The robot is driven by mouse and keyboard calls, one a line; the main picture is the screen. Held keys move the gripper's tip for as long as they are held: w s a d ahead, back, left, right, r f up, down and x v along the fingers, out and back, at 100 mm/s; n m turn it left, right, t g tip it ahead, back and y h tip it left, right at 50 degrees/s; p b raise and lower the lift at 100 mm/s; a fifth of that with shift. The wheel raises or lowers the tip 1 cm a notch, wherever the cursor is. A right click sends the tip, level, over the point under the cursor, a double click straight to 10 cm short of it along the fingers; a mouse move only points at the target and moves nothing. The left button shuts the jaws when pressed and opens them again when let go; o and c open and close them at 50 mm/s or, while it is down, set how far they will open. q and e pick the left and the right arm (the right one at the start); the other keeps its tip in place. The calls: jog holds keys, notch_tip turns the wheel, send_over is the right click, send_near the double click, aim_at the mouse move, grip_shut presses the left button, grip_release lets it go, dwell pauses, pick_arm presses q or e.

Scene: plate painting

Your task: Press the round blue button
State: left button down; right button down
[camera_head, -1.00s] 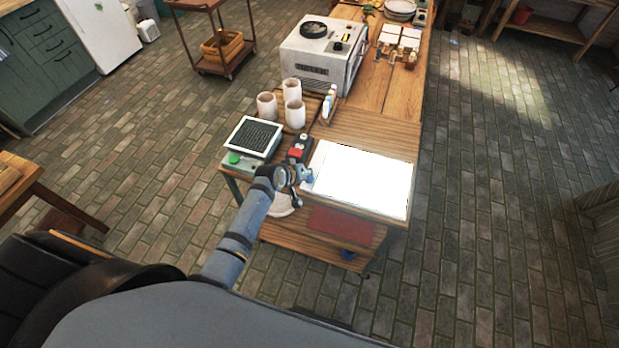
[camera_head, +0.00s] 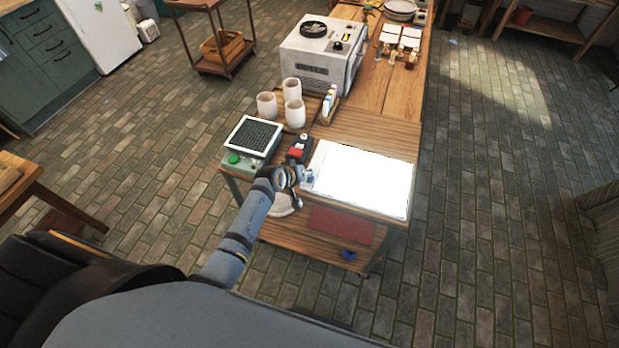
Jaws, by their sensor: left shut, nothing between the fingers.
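A small round blue thing (camera_head: 348,255), which may be the blue button, shows low at the front right of the workbench, below a red panel (camera_head: 341,225). My left gripper (camera_head: 305,176) is shut and empty. It is over the front of the bench, by the left edge of a bright white panel (camera_head: 362,180), up and to the left of the blue thing and apart from it. A small light-blue patch shows by its fingertips; I cannot tell what it is. My right gripper is not in view.
A scale-like device (camera_head: 254,136) with a green button (camera_head: 233,158) is left of my gripper. A red and black box (camera_head: 299,147) is just behind it. White cups (camera_head: 293,112) and a large machine (camera_head: 322,55) stand farther back. The floor on the right is clear.

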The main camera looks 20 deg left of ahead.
pick_arm(q)
jog(key=shift+f, duration=0.45)
dwell(0.6)
jog(key=shift+r+p, duration=0.8)
jog(key=shift+r, duration=0.15)
notch_tip(320, 180, up, 6)
jog(key=p, duration=0.6)
